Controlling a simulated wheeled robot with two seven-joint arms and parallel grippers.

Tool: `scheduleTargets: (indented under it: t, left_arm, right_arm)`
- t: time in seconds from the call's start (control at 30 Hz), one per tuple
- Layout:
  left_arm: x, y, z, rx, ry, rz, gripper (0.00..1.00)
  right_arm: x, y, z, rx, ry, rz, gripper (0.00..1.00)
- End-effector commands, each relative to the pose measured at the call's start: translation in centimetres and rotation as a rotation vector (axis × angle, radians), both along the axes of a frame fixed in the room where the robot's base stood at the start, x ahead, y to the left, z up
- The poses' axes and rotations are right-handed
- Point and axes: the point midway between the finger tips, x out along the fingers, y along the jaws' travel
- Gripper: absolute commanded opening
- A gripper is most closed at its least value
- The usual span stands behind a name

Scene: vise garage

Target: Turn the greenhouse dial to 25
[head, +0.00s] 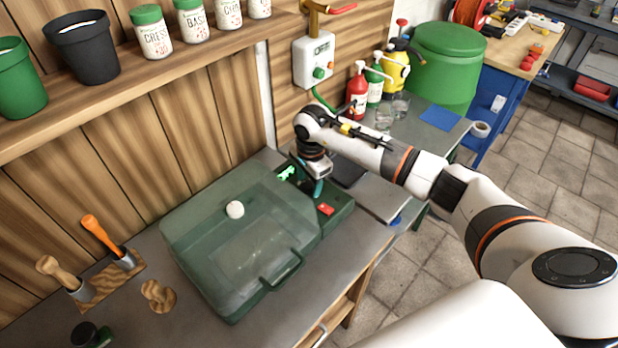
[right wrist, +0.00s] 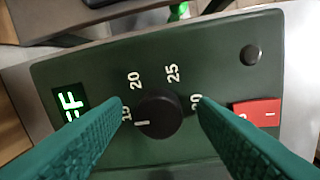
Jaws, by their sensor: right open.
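The greenhouse (head: 235,265) is a low dark green box with a clear lid on the bench. Its control panel (head: 337,215) is at its right end, below my right gripper (head: 318,183). In the right wrist view the black dial (right wrist: 160,112) lies between the open, empty fingertips of the right gripper (right wrist: 159,106). Contact cannot be made out. The dial's white mark points left, near a partly hidden number; 20, 25 and a partly covered 30 follow clockwise. A lit display (right wrist: 70,102) is partly hidden by the left finger. My left gripper is out of view.
A red switch (right wrist: 258,113) and a small black knob (right wrist: 251,54) share the panel. Hand tools in a wooden holder (head: 108,280) stand left. Bottles, including a red one (head: 357,90), stand behind my arm.

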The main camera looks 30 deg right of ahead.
Motion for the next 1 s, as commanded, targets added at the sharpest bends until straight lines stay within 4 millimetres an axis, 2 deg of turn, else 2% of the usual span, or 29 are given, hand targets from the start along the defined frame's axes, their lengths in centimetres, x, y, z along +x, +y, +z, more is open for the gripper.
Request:
scheduleTargets:
  t: [0.23,0.27,0.5,0.53,0.77,1.0]
  left_arm:
    - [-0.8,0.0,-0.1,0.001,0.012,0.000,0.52]
    - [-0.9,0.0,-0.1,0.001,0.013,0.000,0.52]
    - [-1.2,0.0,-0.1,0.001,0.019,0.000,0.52]
    - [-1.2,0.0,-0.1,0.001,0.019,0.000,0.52]
    - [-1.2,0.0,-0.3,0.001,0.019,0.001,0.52]
    - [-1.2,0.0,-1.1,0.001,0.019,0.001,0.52]
  right_arm:
    - [0.0,0.0,-0.1,0.000,0.000,0.000,0.53]
    - [0.0,0.0,-0.1,0.001,0.000,0.000,0.50]
    - [0.0,0.0,-0.1,0.001,0.000,0.000,0.11]
    - [0.0,0.0,-0.1,0.001,0.000,0.000,0.09]
    - [0.0,0.0,-0.1,0.000,0.000,-0.021,0.09]
    - [0.0,0.0,-0.2,0.000,-0.001,-0.131,0.09]
